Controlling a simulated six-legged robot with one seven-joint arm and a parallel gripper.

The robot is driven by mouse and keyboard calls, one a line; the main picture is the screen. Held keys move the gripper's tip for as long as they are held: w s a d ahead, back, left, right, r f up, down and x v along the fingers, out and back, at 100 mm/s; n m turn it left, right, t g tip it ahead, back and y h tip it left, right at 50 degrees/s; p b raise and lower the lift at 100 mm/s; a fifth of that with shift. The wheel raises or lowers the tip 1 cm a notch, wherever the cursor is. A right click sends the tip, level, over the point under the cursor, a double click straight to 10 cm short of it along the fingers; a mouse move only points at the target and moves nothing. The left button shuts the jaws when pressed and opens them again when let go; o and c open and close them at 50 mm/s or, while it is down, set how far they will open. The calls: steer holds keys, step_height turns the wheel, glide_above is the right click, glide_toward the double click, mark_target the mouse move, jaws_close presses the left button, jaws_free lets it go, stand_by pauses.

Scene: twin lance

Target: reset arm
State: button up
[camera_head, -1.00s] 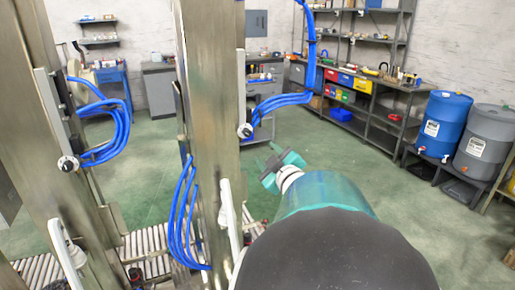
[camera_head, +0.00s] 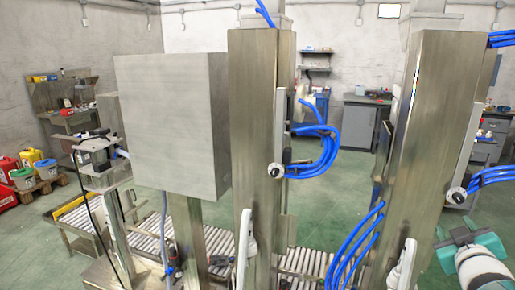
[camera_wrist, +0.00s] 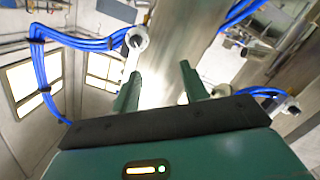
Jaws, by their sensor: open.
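My gripper (camera_head: 462,238) is teal with a white wrist and shows at the lower right edge of the head view. It is in front of the right metal column (camera_head: 428,130), and I cannot tell the gap between them. In the wrist view my gripper (camera_wrist: 160,84) has its two teal fingers apart with nothing between them. A column, blue hoses (camera_wrist: 82,42) and a white round fitting (camera_wrist: 137,38) show beyond the fingers. Most of my arm is outside the head view.
Another metal column (camera_head: 255,150) and a large grey box (camera_head: 172,125) stand to the left. A roller conveyor (camera_head: 148,243) runs low behind them. Blue hoses (camera_head: 320,150) stick out from the columns. Green floor (camera_head: 335,200) is open between the columns. Red and yellow containers (camera_head: 30,160) stand far left.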

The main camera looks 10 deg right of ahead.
steer(key=w+a+f+m+g+y, duration=0.2)
steer(key=w+a+g, duration=0.15)
steer(key=a, duration=0.85)
steer(key=s+a+f+g+y, duration=0.1)
steer(key=s+a+f+y, duration=0.1)
steer(key=a, duration=0.6)
steer(key=s+a+f+n+g+y, duration=0.1)
steer(key=s+a+f+g+y, duration=0.1)
steer(key=a, duration=0.7)
steer(key=s+a+f+g+y, duration=0.2)
steer(key=s+a, duration=0.3)
steer(key=a, duration=0.3)
steer(key=shift+s+a+n+y, duration=0.15)
steer(key=shift+n+y, duration=0.25)
steer(key=shift+y, duration=0.3)
steer(key=shift+c, duration=0.8)
steer(key=shift+d, duration=0.3)
